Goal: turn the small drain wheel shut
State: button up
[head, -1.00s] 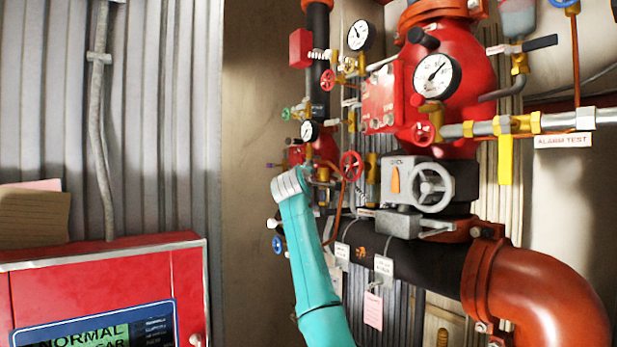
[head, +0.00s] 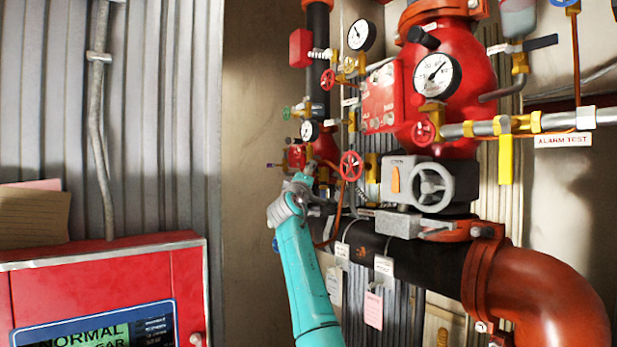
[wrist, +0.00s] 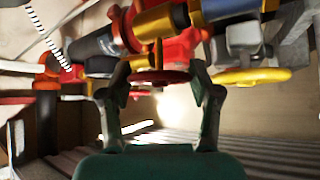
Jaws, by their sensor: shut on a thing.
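A small red handwheel (wrist: 158,77) shows edge-on in the middle of the wrist view, on a brass stem. My gripper (wrist: 160,72) has one finger on each side of it and is shut on its rim. In the head view my gripper (head: 304,181) is among the small pipes left of the big riser, its fingers partly hidden by my wrist. I cannot make out the held wheel there. Another red handwheel (head: 351,165) stands just right of my gripper in the head view; I cannot tell whether it is the same one.
A grey handwheel (head: 433,188) and a black pipe (head: 405,250) with hanging tags lie to the right. A yellow handle (wrist: 250,76) is close to the right finger in the wrist view. A red panel (head: 120,275) stands at lower left.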

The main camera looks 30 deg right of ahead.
jog(key=o, duration=1.1)
jog(key=shift+o, duration=0.2)
jog(key=v, duration=1.2)
jog(key=shift+f, duration=0.15)
